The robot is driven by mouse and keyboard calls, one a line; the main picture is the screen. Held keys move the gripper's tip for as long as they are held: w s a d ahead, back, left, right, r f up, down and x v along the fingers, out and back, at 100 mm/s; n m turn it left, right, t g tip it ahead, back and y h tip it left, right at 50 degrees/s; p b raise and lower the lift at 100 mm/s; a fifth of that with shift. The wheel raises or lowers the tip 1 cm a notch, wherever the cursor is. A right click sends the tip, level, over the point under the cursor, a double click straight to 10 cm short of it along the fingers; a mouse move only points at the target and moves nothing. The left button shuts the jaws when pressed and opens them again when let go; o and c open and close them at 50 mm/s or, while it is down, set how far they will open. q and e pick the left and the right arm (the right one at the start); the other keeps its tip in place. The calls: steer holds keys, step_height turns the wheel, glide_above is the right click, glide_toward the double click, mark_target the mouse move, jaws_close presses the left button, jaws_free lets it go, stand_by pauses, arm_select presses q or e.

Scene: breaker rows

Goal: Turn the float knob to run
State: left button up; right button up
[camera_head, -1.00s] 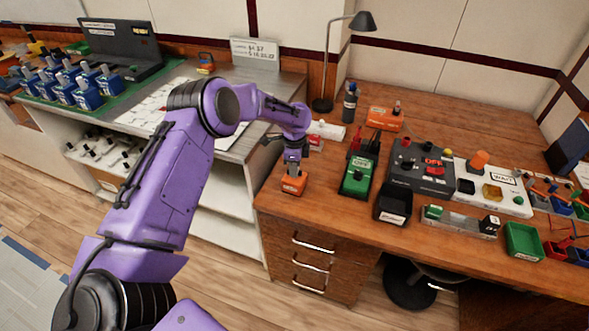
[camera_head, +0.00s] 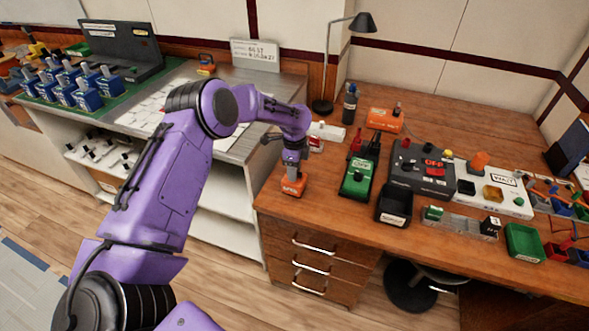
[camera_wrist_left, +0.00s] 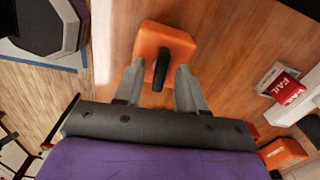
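An orange box (camera_head: 293,185) stands at the left front corner of the wooden desk. Its label is too small to read in the head view. In the left wrist view the orange box (camera_wrist_left: 163,45) carries a black knob (camera_wrist_left: 161,68) with a long narrow grip. My left gripper (camera_head: 293,172) is directly over this box. In the wrist view my left gripper (camera_wrist_left: 160,82) is open, with one grey finger on each side of the knob and a visible gap on both sides. My right gripper is not in view.
A green box (camera_head: 357,182) and a black bin (camera_head: 394,204) stand to the right on the desk. A red and white FAIL block (camera_wrist_left: 287,88) lies to the right in the wrist view. Another orange box (camera_head: 384,121) stands farther back. The desk's front edge is close.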

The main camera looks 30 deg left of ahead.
arm_select(q)
step_height(320, 180, up, 11)
steer(key=b, duration=0.1)
steer(key=shift+f+b, duration=0.2)
steer(key=shift+b, duration=0.2)
stand_by(0.3)
